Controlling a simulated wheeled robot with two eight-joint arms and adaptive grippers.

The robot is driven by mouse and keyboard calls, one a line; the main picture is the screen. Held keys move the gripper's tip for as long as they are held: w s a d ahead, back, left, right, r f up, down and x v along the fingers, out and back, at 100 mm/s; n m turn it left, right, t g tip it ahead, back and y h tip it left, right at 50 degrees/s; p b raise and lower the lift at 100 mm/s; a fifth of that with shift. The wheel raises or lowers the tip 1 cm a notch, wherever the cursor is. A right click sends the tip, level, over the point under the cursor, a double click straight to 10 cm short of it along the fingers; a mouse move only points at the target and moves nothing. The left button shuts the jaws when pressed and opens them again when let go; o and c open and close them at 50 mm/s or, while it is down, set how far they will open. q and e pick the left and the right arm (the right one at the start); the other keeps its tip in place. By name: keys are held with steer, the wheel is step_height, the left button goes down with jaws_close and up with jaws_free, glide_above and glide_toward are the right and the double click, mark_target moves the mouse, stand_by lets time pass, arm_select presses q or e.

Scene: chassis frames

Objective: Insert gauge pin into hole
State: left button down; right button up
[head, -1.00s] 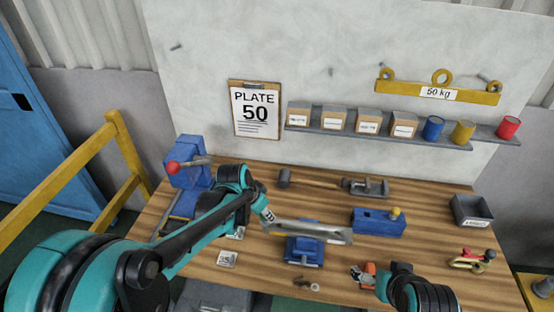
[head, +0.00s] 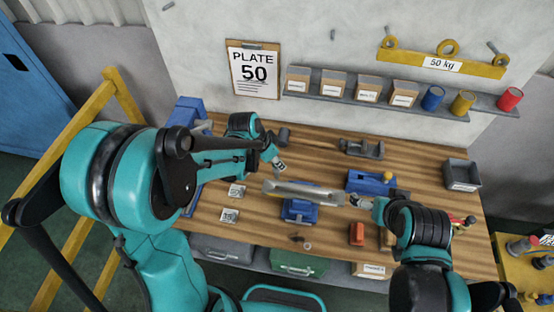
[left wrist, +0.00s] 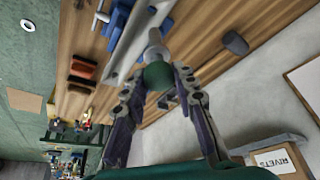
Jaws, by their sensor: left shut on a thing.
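My left gripper (left wrist: 160,98) is shut on the gauge pin (left wrist: 156,72), by its green grip. The pin's grey end points away from the fingers, toward a long pale metal bar (left wrist: 127,48). In the head view my left gripper (head: 278,164) is just behind the bar (head: 300,191), near its left half. The bar lies across a blue vise (head: 299,211). I cannot make out the hole or whether the pin touches the bar. My right gripper (head: 368,203) is at the bar's right end; its fingers are too small to tell open or shut.
An orange-red block (head: 356,234) lies right of the vise. A grey bin (head: 462,175) is at the right edge. Numbered tags (head: 229,215) lie left.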

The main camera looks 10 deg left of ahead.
mark_target(275, 169)
arm_select(q)
steer(key=shift+f+b, duration=2.75)
steer(key=shift+f, duration=0.15)
steer(key=shift+b, duration=0.35)
steer(key=shift+f+b, duration=3.15)
steer(key=shift+f, duration=0.2)
steer(key=c, duration=1.1)
jaws_free()
steer(key=shift+c, duration=0.2)
steer(key=shift+r, duration=0.1)
steer(key=v, duration=1.2)
